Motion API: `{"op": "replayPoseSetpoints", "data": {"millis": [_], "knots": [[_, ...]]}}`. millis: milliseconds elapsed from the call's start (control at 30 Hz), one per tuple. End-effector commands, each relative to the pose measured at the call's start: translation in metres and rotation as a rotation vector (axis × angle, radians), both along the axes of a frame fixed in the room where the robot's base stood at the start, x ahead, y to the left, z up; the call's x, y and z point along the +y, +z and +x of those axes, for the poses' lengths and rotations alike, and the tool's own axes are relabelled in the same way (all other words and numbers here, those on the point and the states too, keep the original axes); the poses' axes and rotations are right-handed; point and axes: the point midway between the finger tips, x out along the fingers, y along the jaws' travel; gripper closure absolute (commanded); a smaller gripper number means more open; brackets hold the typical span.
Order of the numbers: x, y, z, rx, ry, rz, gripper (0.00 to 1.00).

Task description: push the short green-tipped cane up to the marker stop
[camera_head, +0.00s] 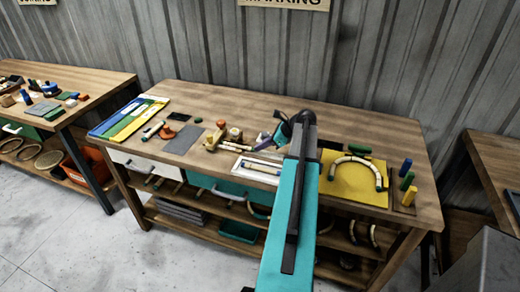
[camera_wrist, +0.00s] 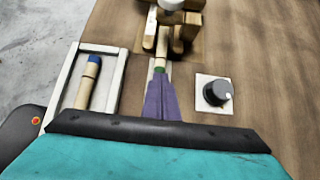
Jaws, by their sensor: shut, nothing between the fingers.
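The short cane (camera_wrist: 161,50) lies in a pale guide, its green tip (camera_wrist: 159,70) towards me. Its far end runs in among the wooden blocks of a fixture (camera_wrist: 180,35), which I take to be the marker with its stop; where the stop face meets the cane is hidden. My gripper (camera_wrist: 160,84) has purple fingers, shut and empty, right behind the green tip. They look touching or nearly so. In the head view my gripper (camera_head: 263,140) is low over the table beside the wooden fixture (camera_head: 235,135); the cane is too small to tell there.
A white tray (camera_wrist: 119,85) with a blue-tipped cane (camera_wrist: 88,82) is to the left in the wrist view. A dark knob (camera_wrist: 217,92) on a white plate is to the right. A yellow board (camera_head: 345,192) with a bent cane (camera_head: 381,178) and upright coloured pegs stand further right on the table.

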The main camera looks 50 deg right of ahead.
Motion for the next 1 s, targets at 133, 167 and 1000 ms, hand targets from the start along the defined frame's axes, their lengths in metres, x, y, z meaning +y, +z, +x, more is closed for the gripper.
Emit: {"op": "replayPoseSetpoints", "data": {"millis": [133,167,1000], "knots": [[-0.001,0.000,-0.002,0.000,-0.001,0.000,1.00],[-0.002,0.000,-0.003,0.000,-0.001,0.000,1.00],[-0.024,0.049,-0.073,-0.001,0.008,-0.003,1.00]]}}
